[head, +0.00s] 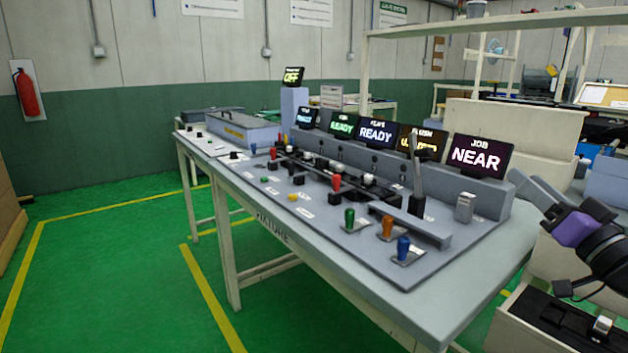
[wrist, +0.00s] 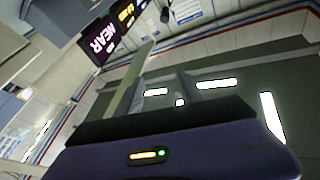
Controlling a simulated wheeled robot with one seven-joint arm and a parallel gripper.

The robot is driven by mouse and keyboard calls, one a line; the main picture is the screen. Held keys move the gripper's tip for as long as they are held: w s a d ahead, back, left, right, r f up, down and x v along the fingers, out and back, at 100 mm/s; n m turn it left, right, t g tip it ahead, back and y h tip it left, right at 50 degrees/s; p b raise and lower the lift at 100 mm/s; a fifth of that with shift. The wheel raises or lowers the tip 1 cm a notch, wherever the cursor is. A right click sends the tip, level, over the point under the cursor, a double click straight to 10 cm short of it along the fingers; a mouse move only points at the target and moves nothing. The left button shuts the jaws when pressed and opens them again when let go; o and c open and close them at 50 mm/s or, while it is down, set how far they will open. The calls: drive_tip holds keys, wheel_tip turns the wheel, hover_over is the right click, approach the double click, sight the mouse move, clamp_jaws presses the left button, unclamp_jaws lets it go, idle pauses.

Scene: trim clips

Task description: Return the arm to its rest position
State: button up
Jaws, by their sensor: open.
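My gripper (head: 528,184) is at the right of the head view, with its two grey fingers pointing up and to the left. It is open, with nothing visible between the fingers. It is beside the right end of the control bench (head: 480,275), near the display reading "JOB NEAR" (head: 478,156). In the wrist view, my purple gripper body (wrist: 215,155) fills the bottom, and the "NEAR" display (wrist: 102,38) shows tilted at the upper left.
The bench panel carries green (head: 349,218), orange (head: 387,228) and blue (head: 403,248) handles, and an upright lever (head: 417,180). Other displays line the panel's back. A pale shelf unit (head: 515,130) stands behind. Green floor (head: 110,260) at left is open. A fire extinguisher (head: 27,94) hangs on the wall.

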drive_tip(key=s+a+f+m+h, duration=0.25)
drive_tip(key=s+f+h, duration=0.25)
drive_tip(key=s+f, duration=0.4)
drive_tip(key=s+a+f+m+h, duration=0.2)
drive_tip(key=s+f+m+h, duration=0.15)
drive_tip(key=s+f, duration=0.6)
drive_tip(key=s+a+f+n+g+y, duration=0.25)
drive_tip(key=s+a+f, duration=0.2)
drive_tip(key=s, duration=0.55)
drive_tip(key=s+a+f+n+g+y, duration=0.1)
drive_tip(key=s+a+f+n+g, duration=0.25)
drive_tip(key=s, duration=0.65)
drive_tip(key=s+a+f+n+y, duration=0.1)
drive_tip(key=s+a+f+n, duration=0.1)
drive_tip(key=s+a+f, duration=0.6)
drive_tip(key=s+d+r+p, duration=0.1)
drive_tip(key=d+r+p, duration=0.2)
drive_tip(key=r+p, duration=1.1)
wheel_tip(320, 180, up, 2)
drive_tip(key=shift+s, duration=0.35)
